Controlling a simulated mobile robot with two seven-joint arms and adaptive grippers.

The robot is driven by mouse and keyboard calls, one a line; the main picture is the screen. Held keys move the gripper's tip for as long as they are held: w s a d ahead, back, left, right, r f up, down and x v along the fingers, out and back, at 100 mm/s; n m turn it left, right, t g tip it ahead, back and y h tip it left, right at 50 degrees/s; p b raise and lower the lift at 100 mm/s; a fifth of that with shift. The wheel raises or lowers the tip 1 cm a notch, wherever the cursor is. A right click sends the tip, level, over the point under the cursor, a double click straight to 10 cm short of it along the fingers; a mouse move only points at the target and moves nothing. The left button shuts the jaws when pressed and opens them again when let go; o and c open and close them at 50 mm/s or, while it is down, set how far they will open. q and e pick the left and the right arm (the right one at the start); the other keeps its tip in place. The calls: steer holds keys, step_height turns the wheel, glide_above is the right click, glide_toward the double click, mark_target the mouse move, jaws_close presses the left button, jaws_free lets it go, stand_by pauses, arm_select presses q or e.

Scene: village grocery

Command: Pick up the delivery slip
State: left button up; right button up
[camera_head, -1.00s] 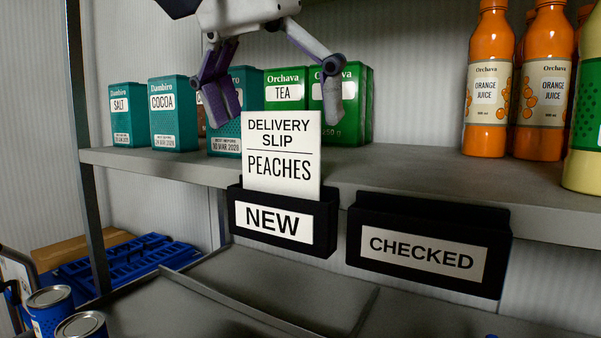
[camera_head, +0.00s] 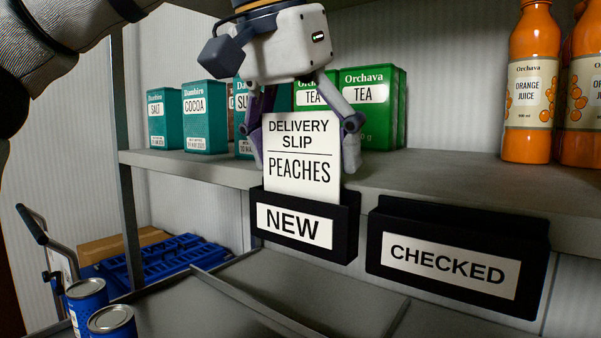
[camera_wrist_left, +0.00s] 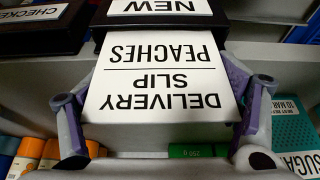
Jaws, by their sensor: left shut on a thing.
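The white delivery slip (camera_head: 301,165), printed "DELIVERY SLIP PEACHES", stands upright in the black holder labelled NEW (camera_head: 346,232), with its lower edge hidden inside. It also shows upside down in the left wrist view (camera_wrist_left: 160,85). My left gripper (camera_head: 303,150) comes from above and is shut on the slip, one finger at each side edge. In the left wrist view the fingers (camera_wrist_left: 158,103) touch the slip's left and right edges. My right gripper is not in view.
A black holder labelled CHECKED (camera_head: 375,243) hangs to the right on the shelf edge (camera_head: 440,180). Behind stand a cocoa box (camera_head: 204,130), green tea boxes (camera_head: 385,130) and orange juice bottles (camera_head: 530,135). Blue cans (camera_head: 112,325) stand at lower left.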

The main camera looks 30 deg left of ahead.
arm_select(q)
step_height(320, 180, up, 10)
steer(key=shift+p, duration=0.4)
stand_by(0.3)
